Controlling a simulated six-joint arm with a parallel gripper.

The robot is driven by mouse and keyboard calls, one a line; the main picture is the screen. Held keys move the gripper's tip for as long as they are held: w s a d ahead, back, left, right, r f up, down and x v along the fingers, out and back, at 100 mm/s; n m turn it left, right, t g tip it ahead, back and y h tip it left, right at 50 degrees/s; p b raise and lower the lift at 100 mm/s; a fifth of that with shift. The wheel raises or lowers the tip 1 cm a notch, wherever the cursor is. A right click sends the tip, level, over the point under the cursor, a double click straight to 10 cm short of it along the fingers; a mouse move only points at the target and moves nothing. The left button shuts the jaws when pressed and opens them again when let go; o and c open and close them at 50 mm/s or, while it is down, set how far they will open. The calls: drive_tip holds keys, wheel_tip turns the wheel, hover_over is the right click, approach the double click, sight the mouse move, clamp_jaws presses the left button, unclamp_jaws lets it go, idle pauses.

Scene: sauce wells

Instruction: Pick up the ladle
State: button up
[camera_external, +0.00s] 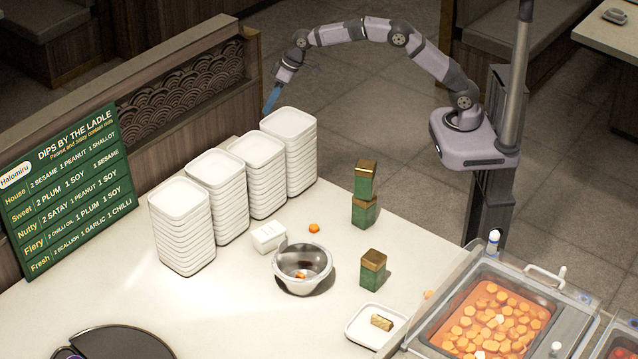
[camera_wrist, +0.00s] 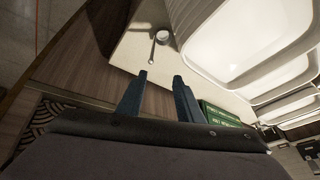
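The ladle (camera_wrist: 161,37) shows in the wrist view as a small round bowl with a thin handle, lying on the pale counter beyond my fingertips. I cannot make it out in the external view, where the stacks of white dishes may hide it. My gripper (camera_external: 270,102) is at the far side of the counter in the external view, beside and behind the tallest-looking rear stack. Its two blue fingers (camera_wrist: 162,78) are spread apart with nothing between them, and they are clear of the ladle.
Several stacks of white dishes (camera_external: 213,170) line the counter's far side; one is close on the right in the wrist view (camera_wrist: 235,45). A menu board (camera_external: 68,190), a steel bowl (camera_external: 303,292), boxes (camera_external: 373,272) and a carrot tray (camera_external: 490,318) stand about.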

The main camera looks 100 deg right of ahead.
wheel_tip(320, 180, down, 8)
drive_tip(key=w+d+p, duration=0.1)
drive_tip(key=w+p, duration=0.1)
drive_tip(key=p, duration=0.2)
drive_tip(key=shift+w+d, duration=0.2)
drive_tip(key=shift+d, duration=0.1)
idle(0.4)
drive_tip(key=shift+f, duration=0.1)
clamp_jaws()
